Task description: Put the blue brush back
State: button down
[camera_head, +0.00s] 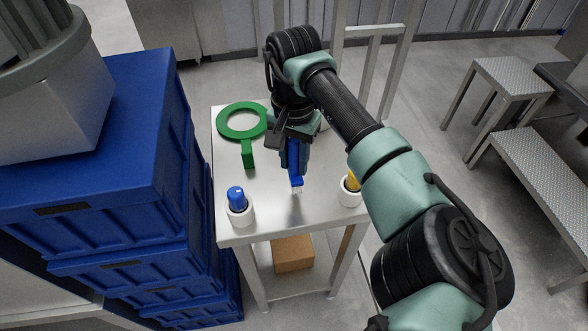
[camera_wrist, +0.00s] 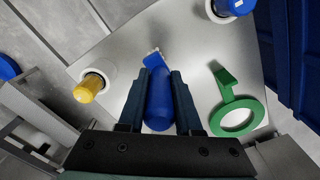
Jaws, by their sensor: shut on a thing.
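The blue brush (camera_head: 295,168) has a blue body and a small pale tip. My gripper (camera_head: 292,150) is shut on it, and the pale tip points toward the front edge of the table. In the wrist view the brush (camera_wrist: 159,98) lies between my two fingers (camera_wrist: 158,92), tip away from the palm. I cannot tell whether the tip touches the table. A white round holder (camera_head: 241,216) at the table's front left contains another blue piece (camera_head: 236,196). A white holder (camera_head: 349,197) at the front right contains a yellow piece (camera_head: 353,181), partly hidden by my arm.
A green ring with a handle (camera_head: 229,132) lies on the metal table (camera_head: 264,213), behind the left holder. Stacked blue crates (camera_head: 100,190) stand close on the left. A cardboard box (camera_head: 293,254) is on the shelf below. Metal stools (camera_head: 512,78) stand at the right.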

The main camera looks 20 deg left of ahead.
aim_at(294, 174)
jog(key=shift+f, duration=1.6)
jog(key=shift+f, duration=0.2)
jog(key=c, duration=0.6)
grip_release()
jog(key=shift+r, duration=0.1)
notch_tip(294, 174, up, 12)
jog(key=shift+r+b, duration=0.1)
jog(key=shift+b, duration=0.35)
